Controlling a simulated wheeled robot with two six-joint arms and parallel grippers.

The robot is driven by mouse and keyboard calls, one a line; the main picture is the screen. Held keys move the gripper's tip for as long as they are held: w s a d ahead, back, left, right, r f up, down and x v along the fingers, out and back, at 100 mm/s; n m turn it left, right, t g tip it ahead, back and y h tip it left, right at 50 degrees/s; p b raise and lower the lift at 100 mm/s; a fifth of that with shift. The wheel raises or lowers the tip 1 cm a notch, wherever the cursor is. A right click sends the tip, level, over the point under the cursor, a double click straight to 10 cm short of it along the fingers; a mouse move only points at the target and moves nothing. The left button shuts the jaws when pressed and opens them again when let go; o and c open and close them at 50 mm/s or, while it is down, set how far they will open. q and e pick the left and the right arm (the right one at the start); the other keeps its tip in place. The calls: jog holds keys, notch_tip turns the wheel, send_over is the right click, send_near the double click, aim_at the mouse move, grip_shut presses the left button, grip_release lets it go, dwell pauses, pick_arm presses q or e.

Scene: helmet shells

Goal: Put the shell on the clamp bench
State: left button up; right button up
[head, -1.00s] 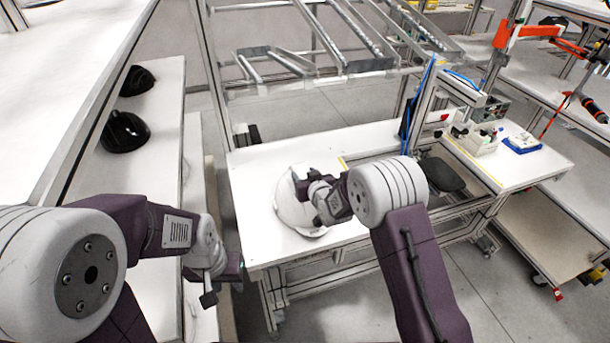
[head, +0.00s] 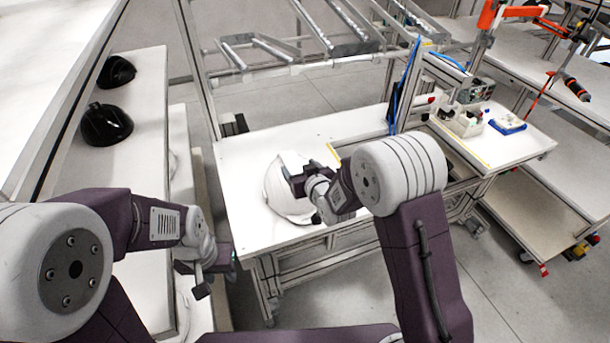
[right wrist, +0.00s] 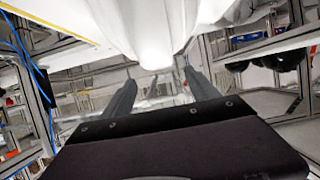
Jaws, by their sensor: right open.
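A white helmet shell (head: 275,187) is at the front left of the white workbench (head: 243,152), dome toward the left. My right gripper (head: 300,187) is at the shell's right side. In the right wrist view the shell (right wrist: 155,30) fills the top middle, and my right gripper's two fingers (right wrist: 160,88) are spread apart below it, with nothing seen clamped between them. Whether they touch the shell is unclear. My left gripper (head: 212,275) hangs low beside the left shelf, away from the shell; its jaw opening cannot be made out.
Two black helmet shells (head: 106,124) sit on the left shelf (head: 150,100). A parts bin (head: 465,122) and blue tray (head: 508,123) lie at the right.

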jog(key=v, duration=0.5)
jog(key=shift+s+d+r, duration=0.15)
jog(key=shift+s+r, duration=0.05)
jog(key=shift+s, duration=0.15)
jog(key=s+d+f+m+g+h, duration=0.25)
jog(key=s+d+f+g, duration=0.35)
jog(key=s+d, duration=0.3)
jog(key=s+d+f+g, duration=0.1)
jog(key=s+d+g, duration=0.1)
jog(key=s, duration=0.5)
jog(key=s+d+f+m+g+h, duration=0.1)
jog(key=s+d+g, duration=0.2)
jog(key=s, duration=0.4)
jog(key=shift+s+g, duration=0.25)
jog(key=shift+g, duration=0.15)
jog(key=shift+d+h, duration=0.1)
jog(key=shift+h, duration=0.15)
